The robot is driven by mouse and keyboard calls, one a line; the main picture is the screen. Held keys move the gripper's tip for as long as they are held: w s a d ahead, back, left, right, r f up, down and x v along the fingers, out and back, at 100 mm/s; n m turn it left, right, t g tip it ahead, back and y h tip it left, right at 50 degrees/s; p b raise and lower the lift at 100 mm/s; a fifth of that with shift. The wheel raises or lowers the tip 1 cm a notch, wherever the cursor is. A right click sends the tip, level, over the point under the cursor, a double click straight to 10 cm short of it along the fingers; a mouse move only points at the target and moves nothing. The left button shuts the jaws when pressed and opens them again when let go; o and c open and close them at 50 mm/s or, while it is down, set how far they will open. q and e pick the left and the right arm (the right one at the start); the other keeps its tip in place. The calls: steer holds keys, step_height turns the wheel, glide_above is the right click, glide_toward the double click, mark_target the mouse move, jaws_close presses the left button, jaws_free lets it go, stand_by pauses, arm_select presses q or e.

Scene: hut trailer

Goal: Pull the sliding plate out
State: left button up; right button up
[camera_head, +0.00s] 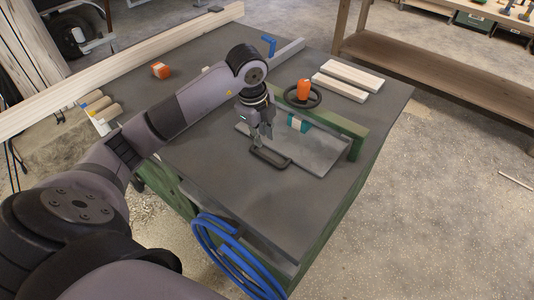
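The sliding plate (318,152) is a flat grey sheet lying on the dark workbench (250,205), partly beneath a green frame (338,123). A black loop handle (271,158) sits at the plate's near-left edge. My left gripper (261,141) points down at the far-left end of the handle, with its fingertips at or very near it. Whether the fingers are closed around the handle is too small to tell. My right gripper is not in view.
Wooden strips (345,80) lie at the back right. Blue hose (225,250) hangs at the front edge. The bench in front of the handle is clear.

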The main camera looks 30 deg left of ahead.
mark_target(268, 159)
arm_select(q)
steer(key=f, duration=0.3)
steer(key=w+f, duration=0.1)
steer(key=f, duration=0.2)
steer(key=w+f, duration=0.1)
steer(key=f, duration=0.2)
steer(key=shift+d+f+p, duration=0.1)
steer(key=shift+f+p, duration=0.15)
steer(key=shift+p, duration=0.1)
steer(key=shift+f, duration=0.45)
jaws_close()
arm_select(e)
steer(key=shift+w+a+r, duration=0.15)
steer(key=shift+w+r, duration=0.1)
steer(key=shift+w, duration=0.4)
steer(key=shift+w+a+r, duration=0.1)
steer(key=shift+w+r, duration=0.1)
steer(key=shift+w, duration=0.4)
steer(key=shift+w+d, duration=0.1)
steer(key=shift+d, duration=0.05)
